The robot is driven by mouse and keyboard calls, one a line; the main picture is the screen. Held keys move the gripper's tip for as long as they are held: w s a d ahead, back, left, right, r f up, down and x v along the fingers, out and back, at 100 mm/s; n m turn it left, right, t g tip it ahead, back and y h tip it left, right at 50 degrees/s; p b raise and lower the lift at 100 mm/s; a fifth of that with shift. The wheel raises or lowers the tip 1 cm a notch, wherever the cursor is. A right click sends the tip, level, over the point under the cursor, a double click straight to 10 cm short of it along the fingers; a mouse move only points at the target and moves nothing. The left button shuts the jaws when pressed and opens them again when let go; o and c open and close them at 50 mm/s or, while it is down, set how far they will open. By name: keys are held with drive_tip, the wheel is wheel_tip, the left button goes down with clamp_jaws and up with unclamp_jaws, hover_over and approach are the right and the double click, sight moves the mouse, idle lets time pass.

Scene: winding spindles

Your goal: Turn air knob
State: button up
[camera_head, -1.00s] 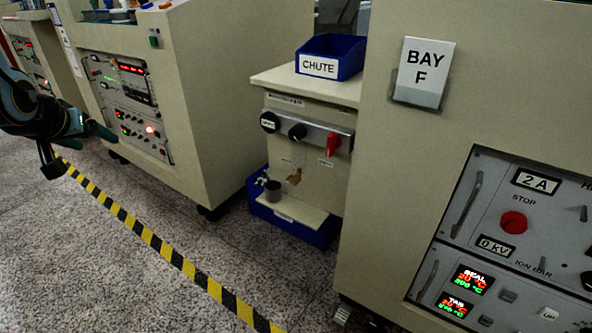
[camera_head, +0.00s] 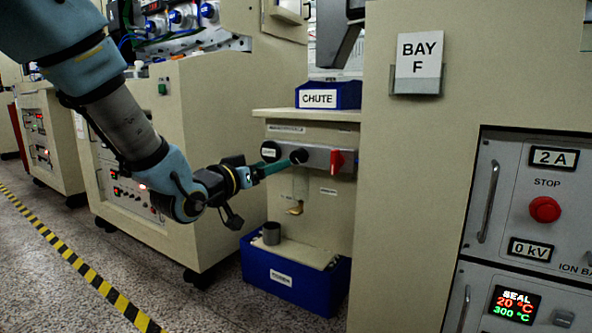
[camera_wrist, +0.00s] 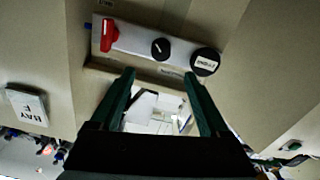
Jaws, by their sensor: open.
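A grey control strip (camera_head: 316,157) on the cream cabinet carries a black knob (camera_head: 299,156) in the middle, a red knob (camera_head: 337,160) at right and a round black labelled disc (camera_head: 271,151) at left. I cannot read which is marked air. My gripper (camera_head: 284,164) reaches in from the left, its teal fingers close to the black knob. In the wrist view, the open, empty fingers (camera_wrist: 158,76) point toward the strip. The black knob (camera_wrist: 160,48) lies beyond the gap between them, with the red knob (camera_wrist: 109,35) left and the disc (camera_wrist: 205,62) right. No contact is clear.
Below the strip are a small brass-coloured spout (camera_head: 295,210), a grey cup (camera_head: 271,233) and a blue bin (camera_head: 285,280). A blue CHUTE bin (camera_head: 328,95) sits on top. The BAY F cabinet (camera_head: 415,190) stands close at right.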

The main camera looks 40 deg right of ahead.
sight(295, 156)
drive_tip(key=b+x, duration=0.2)
drive_tip(key=x, duration=0.8)
drive_tip(key=shift+c, duration=0.2)
clamp_jaws()
